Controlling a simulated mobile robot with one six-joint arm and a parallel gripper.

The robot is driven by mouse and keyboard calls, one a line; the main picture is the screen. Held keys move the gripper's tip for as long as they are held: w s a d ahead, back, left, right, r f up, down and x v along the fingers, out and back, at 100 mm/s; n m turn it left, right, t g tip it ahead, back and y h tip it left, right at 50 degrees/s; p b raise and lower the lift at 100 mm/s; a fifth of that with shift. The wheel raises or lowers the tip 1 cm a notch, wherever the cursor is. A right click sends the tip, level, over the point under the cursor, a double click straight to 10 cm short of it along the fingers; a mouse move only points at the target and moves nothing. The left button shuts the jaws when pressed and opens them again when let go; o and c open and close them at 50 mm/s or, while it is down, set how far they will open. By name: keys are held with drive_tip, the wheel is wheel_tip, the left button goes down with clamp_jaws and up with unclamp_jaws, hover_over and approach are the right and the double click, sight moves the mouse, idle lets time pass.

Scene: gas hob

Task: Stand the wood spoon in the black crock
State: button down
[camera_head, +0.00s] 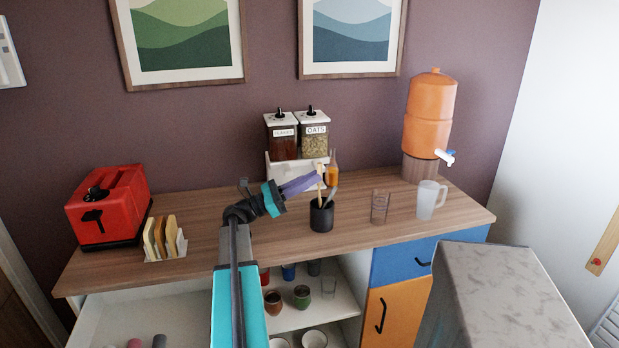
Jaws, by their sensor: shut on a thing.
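The black crock (321,217) stands on the wooden counter, right of the middle. My gripper (321,177) is above it, reaching in from the left, and is shut on the wood spoon (320,193). The pale spoon is roughly upright, with a part showing above the jaws and a part below. Its lower end is at the crock's mouth; I cannot tell how far inside it is. A grey-blue utensil (331,195) leans to the right in the crock.
A clear glass (380,207) and a frosted jug (427,201) stand right of the crock. A red toaster (106,207) and toast rack (165,240) stand left. Counter front is clear.

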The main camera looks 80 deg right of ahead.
drive_tip(key=shift+f, duration=0.85)
drive_tip(key=c, duration=1.7)
unclamp_jaws()
drive_tip(key=shift+b+v, duration=0.6)
drive_tip(key=shift+v, duration=3.1)
